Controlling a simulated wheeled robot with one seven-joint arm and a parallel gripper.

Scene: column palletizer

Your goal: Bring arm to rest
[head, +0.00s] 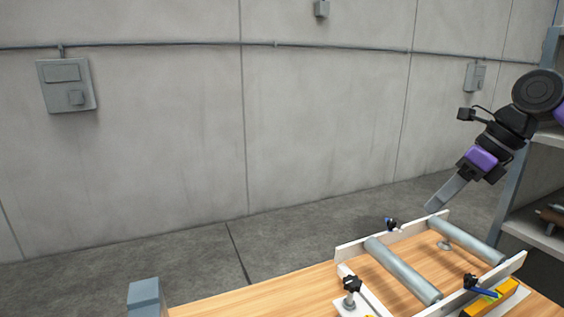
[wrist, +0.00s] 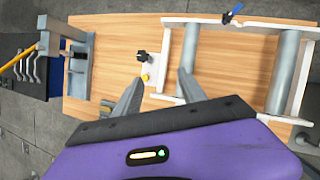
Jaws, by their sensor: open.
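My gripper (head: 433,208) hangs in the air at the right of the head view, tilted down to the left, above the far side of a wooden table. In the wrist view my gripper (wrist: 160,85) shows its two grey fingers spread apart with nothing held between them. Beyond the fingers lies the wooden table top (wrist: 115,35). My purple and black wrist shows in both views.
A white frame with grey rollers (head: 402,270) stands on the table (head: 250,300). A black knob (head: 351,284) and a yellow block (head: 490,300) are near it. Shelving (head: 515,190) stands at the right. A grey post (head: 145,297) is at lower left.

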